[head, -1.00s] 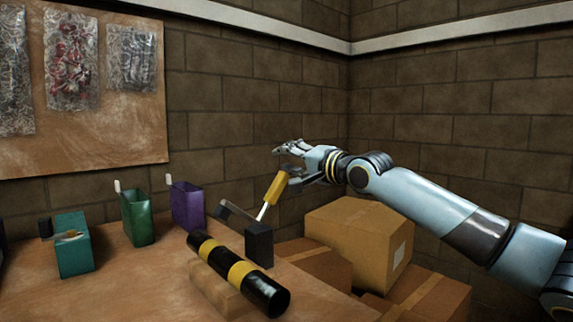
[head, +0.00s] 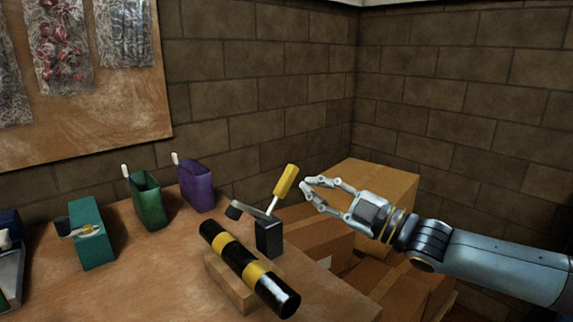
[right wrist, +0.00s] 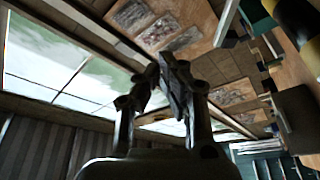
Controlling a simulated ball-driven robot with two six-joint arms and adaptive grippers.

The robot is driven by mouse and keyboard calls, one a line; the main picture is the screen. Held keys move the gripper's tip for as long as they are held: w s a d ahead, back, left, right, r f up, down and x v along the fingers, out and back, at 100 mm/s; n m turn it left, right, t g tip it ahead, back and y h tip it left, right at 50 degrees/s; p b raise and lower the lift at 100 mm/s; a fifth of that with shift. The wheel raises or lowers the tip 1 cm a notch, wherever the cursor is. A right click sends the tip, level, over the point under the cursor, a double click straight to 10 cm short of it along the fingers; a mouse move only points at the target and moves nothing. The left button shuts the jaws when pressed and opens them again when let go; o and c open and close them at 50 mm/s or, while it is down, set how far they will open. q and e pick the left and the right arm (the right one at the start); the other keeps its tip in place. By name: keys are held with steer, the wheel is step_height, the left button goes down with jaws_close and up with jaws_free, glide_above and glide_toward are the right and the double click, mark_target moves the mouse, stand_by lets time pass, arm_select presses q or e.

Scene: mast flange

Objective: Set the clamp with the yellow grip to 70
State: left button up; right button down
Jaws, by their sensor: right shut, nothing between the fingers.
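The clamp (head: 269,238) is a dark block at the table's far right edge. Its yellow grip (head: 286,180) stands up on a thin pale lever, tilted to the right. A bar with a dark pad (head: 234,210) reaches left from it. No numbers are readable. My right gripper (head: 304,188) is shut and empty just right of the yellow grip, with a small gap in the picture. Its fingers also meet in the right wrist view (right wrist: 160,68). My left gripper is not in view.
A black and yellow striped cylinder (head: 248,267) lies on a wooden block (head: 228,283) in front of the clamp. Teal (head: 95,245), green (head: 149,202) and purple (head: 197,187) holders stand to the left. Cardboard boxes (head: 378,188) are behind my right gripper.

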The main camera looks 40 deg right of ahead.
steer(key=r+b+x, duration=0.1)
steer(key=b+x, duration=0.4)
steer(key=x, duration=0.4)
steer(key=d+f+b, duration=0.1)
steer(key=b, duration=0.1)
steer(key=d+f+b, duration=0.2)
steer(key=shift+w+f+b, duration=0.35)
steer(key=shift+w+b, duration=0.05)
steer(key=shift+d, duration=0.1)
